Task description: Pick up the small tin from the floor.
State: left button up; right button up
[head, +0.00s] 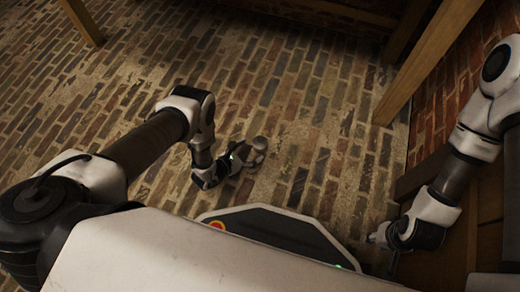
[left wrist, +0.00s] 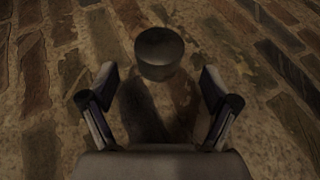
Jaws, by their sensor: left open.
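The small tin (left wrist: 159,54) is a dark, round, lidded cylinder standing upright on the brick floor in the left wrist view. In the head view the tin (head: 260,144) shows as a small greyish thing just beyond my left gripper. My left gripper (head: 246,156) is low over the floor, pointing at the tin. In the left wrist view the gripper's two fingers (left wrist: 159,92) are spread apart with nothing between them, and the tin is ahead of their tips, centred between them. My right gripper (head: 376,236) is at the lower right, away from the tin; its fingers are too small to read.
The brick floor (head: 290,90) around the tin is clear. A wooden leg (head: 82,20) stands at the upper left, and a thick wooden post (head: 425,60) slants at the upper right. Wooden furniture (head: 455,250) and a brick wall are on the right.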

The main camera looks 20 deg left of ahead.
aim_at(255, 148)
pick_arm(q)
jog(key=b+x, duration=0.4)
jog(key=x, duration=0.1)
jog(key=shift+w+f, duration=0.15)
jog(key=shift+f, duration=0.05)
jog(key=shift+w+r, duration=0.15)
jog(key=shift+r, duration=0.05)
jog(key=c, duration=1.3)
jog(key=shift+o, duration=0.2)
jog(key=shift+p, duration=0.3)
